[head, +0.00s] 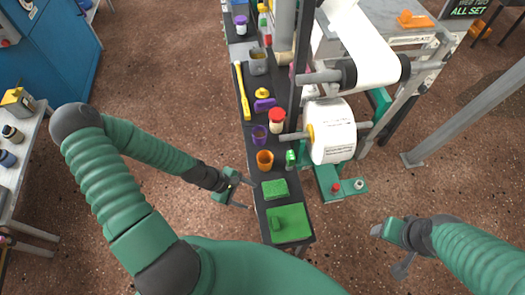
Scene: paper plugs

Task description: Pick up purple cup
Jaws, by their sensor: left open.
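The purple cup (259,134) stands upright on the dark narrow bench, just behind an orange cup (265,160). My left gripper (246,193) is open and empty, left of the bench beside the green pad. It is nearer to me than the purple cup and apart from it. My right gripper (387,246) is at the right over the floor, well away from the bench; its jaw opening is unclear.
A red-lidded jar (277,120) and a small green bottle (290,159) stand close right of the cups. A yellow tool (242,92) lies behind. The paper roll machine (331,130) blocks the right side. Open floor lies left.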

